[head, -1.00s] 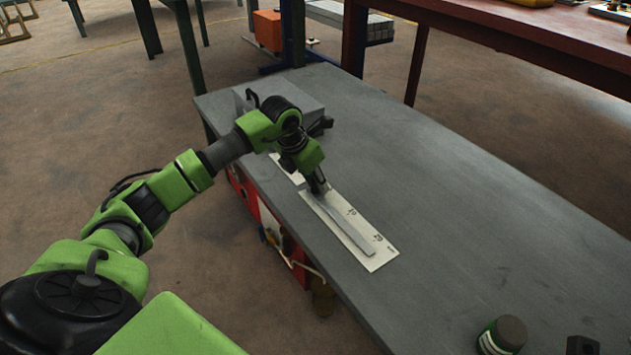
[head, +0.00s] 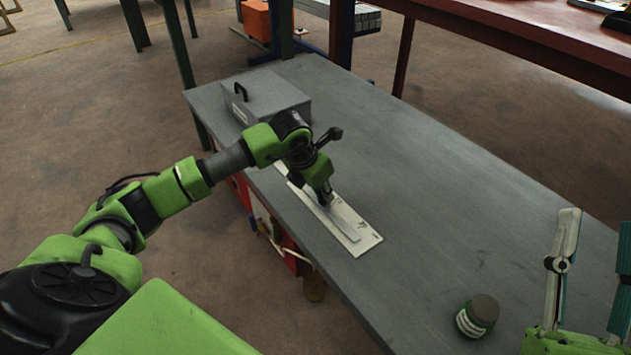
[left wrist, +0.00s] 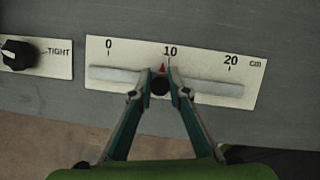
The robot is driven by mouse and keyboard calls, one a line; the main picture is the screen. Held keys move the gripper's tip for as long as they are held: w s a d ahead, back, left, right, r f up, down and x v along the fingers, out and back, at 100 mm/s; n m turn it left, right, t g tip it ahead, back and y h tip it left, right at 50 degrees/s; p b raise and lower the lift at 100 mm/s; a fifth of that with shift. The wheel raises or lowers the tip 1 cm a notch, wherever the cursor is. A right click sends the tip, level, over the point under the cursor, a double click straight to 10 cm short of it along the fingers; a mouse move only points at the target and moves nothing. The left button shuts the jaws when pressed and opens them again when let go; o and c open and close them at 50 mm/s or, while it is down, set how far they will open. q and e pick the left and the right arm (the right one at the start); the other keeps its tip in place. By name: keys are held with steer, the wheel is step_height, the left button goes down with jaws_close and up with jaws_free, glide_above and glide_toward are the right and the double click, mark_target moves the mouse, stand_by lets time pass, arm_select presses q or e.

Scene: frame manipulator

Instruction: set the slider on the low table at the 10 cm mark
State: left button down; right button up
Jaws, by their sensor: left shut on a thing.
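The slider's white scale plate (left wrist: 250,75) lies on the grey low table (head: 440,200); it also shows in the head view (head: 367,242). The slider's round black knob (left wrist: 160,85) sits in the pale slot. Its red pointer (left wrist: 162,67) is slightly left of the 10 tick, on the 0 side. My left gripper (left wrist: 160,76) is shut on the knob, a finger on each side; in the head view (head: 326,204) it reaches down to the plate. My right gripper (head: 597,222) is open and empty at the right edge, its fingers apart.
A black knob (left wrist: 18,54) on a plate marked TIGHT is left of the scale. A grey box (head: 268,96) with a handle stands at the table's far left end. A dark jar (head: 477,316) stands near the front. The table's middle is clear.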

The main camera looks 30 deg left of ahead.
arm_select(q)
steer(key=shift+s+d, duration=0.15)
steer(key=shift+d, duration=0.35)
steer(key=c, duration=1.9)
jaws_free()
steer(key=shift+a, duration=0.1)
steer(key=v, duration=1.2)
